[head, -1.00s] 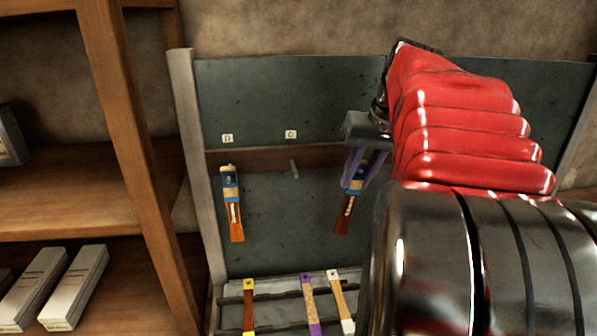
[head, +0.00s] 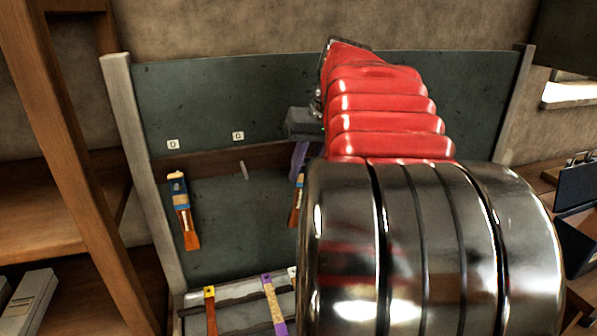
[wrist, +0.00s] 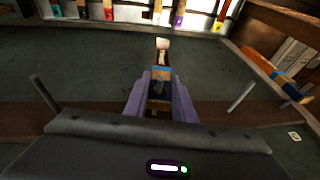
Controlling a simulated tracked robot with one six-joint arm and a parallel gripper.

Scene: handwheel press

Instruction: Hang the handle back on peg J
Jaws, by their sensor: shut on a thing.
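My gripper (wrist: 160,95) is shut on a handle (wrist: 161,72) with blue and orange bands. Its purple fingers grip the handle from both sides in the wrist view. The handle is in front of the dark board, between two bare pegs, one at left (wrist: 44,95) and one at right (wrist: 240,97). In the head view my gripper (head: 301,158) and the handle (head: 296,203) are largely hidden behind my arm. A bare peg (head: 244,170) shows left of them, under a small label (head: 238,135). I cannot make out a J label; my arm covers part of the board.
Another handle (head: 183,210) hangs at the board's left, under a label like D (head: 173,144). Several handles stand in a rack (head: 240,315) below the board. A wooden shelf (head: 70,150) is at left; a desk (head: 575,180) is at right.

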